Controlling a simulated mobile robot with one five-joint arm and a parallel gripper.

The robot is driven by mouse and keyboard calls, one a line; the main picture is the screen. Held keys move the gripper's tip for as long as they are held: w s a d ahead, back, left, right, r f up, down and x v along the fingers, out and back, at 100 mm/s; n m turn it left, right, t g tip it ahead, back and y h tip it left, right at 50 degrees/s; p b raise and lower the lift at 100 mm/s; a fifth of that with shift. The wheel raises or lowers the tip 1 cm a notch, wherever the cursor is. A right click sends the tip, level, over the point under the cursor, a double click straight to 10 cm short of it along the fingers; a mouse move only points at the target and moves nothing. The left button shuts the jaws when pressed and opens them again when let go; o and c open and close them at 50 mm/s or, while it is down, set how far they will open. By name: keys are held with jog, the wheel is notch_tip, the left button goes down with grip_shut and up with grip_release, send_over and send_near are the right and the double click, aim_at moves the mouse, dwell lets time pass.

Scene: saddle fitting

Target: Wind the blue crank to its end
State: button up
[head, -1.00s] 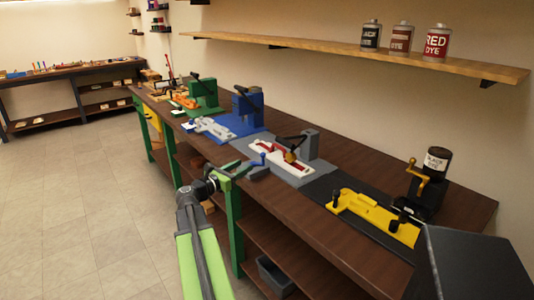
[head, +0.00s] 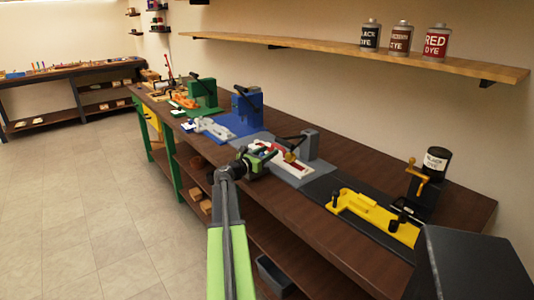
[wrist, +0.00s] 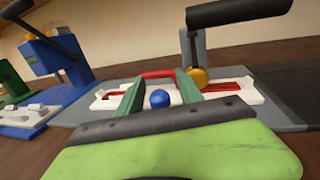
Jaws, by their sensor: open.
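The blue crank shows in the wrist view as a round blue knob (wrist: 158,98); the rest of it is hidden there. My gripper (wrist: 160,77) is open, with one green finger on each side of the knob. I cannot tell whether either finger touches it. In the head view my gripper (head: 268,154) is at the front edge of the grey station (head: 312,176) and covers the crank. Behind it lies a white fixture (wrist: 250,90) with red inserts, on the grey plate.
A grey post with a black lever (wrist: 238,12) and a yellow-orange knob (wrist: 198,77) stands behind the white fixture. The blue station (head: 247,110) is to the left, the yellow fixture (head: 375,213) to the right. The floor (head: 80,200) in front of the bench is clear.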

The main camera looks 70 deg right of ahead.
jog(key=shift+c, duration=0.4)
grip_shut()
jog(key=shift+t, duration=0.3)
jog(key=t, duration=0.1)
jog(key=n+t, duration=0.1)
jog(key=n, duration=0.1)
jog(key=shift+w+d+t+h, duration=0.25)
jog(key=shift+d+t+h, duration=0.1)
jog(key=shift+t+h, duration=0.05)
jog(key=n+t, duration=0.1)
jog(key=t, duration=0.1)
jog(key=w+d+n+t, duration=0.1)
jog(key=n+t, duration=0.1)
jog(key=w+n+t, duration=0.1)
jog(key=t, duration=0.1)
jog(key=shift+d+n+t, duration=0.3)
jog(key=shift+t, duration=0.1)
jog(key=n+t, duration=0.1)
jog(key=w+n+t+y, duration=0.1)
jog(key=t, duration=0.1)
jog(key=n+t+y, duration=0.1)
jog(key=shift+w+d+t, duration=0.35)
jog(key=shift+t, duration=0.05)
jog(key=shift+w+n+t+y, duration=0.35)
jog(key=shift+n+t+y, duration=0.15)
jog(key=shift+n+t, duration=0.15)
jog(key=shift+w+n+t+y, duration=0.3)
jog(key=shift+n+t+y, duration=0.25)
jog(key=shift+t, duration=0.2)
